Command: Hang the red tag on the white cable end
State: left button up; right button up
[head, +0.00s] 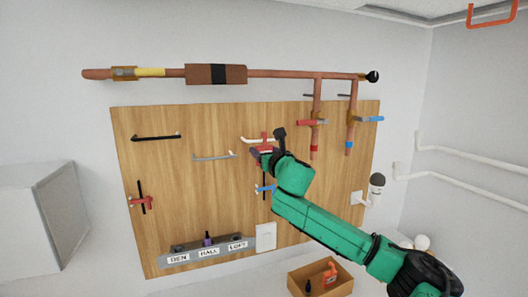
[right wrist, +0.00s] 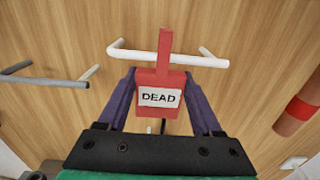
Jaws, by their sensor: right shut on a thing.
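The red tag (right wrist: 158,97), with a white DEAD label and a narrow upper strip, is clamped between the purple fingers of my right gripper (right wrist: 161,92). In the head view the tag (head: 263,149) shows small at the tip of my green right arm, by the right gripper (head: 264,157). The white cable end (right wrist: 135,55) is a bar standing off the wooden board. The tag's strip crosses in front of it and rises above it. I cannot tell whether they touch or whether the strip is hooked. The white cable (head: 250,139) also shows in the head view. My left gripper is out of view.
A grey cable (head: 212,156) is left of and below the white one; a black cable (head: 156,137) is further left. A red handle-like piece (head: 139,202) and a blue piece (head: 265,188) are on the board (head: 190,210). Copper pipes (head: 316,95) run above and right.

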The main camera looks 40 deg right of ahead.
jog(key=shift+f+b, duration=0.35)
jog(key=shift+f, duration=0.35)
jog(key=o, duration=1.6)
jog(key=shift+c, duration=0.2)
jog(key=shift+s+f, duration=0.1)
jog(key=shift+s, duration=0.1)
jog(key=b+v, duration=1.1)
jog(key=v, duration=0.3)
